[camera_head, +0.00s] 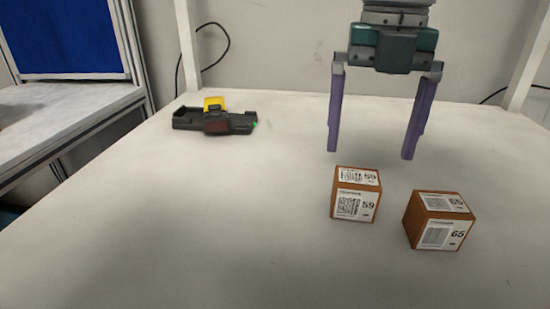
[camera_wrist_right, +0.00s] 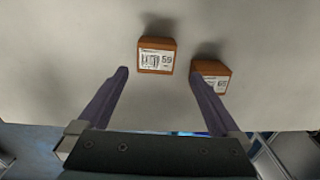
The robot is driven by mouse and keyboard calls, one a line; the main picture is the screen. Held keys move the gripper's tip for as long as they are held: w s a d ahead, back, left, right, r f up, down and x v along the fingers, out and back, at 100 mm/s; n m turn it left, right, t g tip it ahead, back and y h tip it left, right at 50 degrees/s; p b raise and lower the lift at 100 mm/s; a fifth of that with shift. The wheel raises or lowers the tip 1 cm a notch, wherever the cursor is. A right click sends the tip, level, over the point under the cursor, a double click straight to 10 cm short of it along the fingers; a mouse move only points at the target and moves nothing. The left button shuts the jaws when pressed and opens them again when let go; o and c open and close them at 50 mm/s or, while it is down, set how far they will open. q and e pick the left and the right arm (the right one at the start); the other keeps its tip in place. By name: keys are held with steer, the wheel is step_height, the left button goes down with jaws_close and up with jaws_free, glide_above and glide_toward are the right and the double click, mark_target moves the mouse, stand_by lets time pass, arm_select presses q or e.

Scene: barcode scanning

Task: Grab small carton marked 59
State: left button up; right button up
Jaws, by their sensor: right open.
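The small carton marked 59 (camera_head: 355,195) is a brown box with white labels on its top and front, upright on the table. It also shows in the right wrist view (camera_wrist_right: 156,56), beyond and between the fingertips. My right gripper (camera_head: 370,155) is open and empty above the table, behind carton 59 in the head view. In the right wrist view my right gripper (camera_wrist_right: 158,73) has its right finger overlapping part of the carton marked 65 (camera_wrist_right: 210,75). My left gripper is not in view.
The carton marked 65 (camera_head: 439,220) stands just right of carton 59, with a small gap. A black scanner with a yellow part (camera_head: 215,120) lies at the back left of the white table (camera_head: 200,220). The front and left of the table are clear.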

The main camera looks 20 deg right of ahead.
mark_target(358, 179)
steer(key=f, duration=0.7)
steer(key=shift+w+a, duration=0.15)
steer(key=shift+a, duration=0.1)
steer(key=shift+c, duration=0.2)
steer(key=c, duration=1.4)
steer(key=shift+r, duration=0.15)
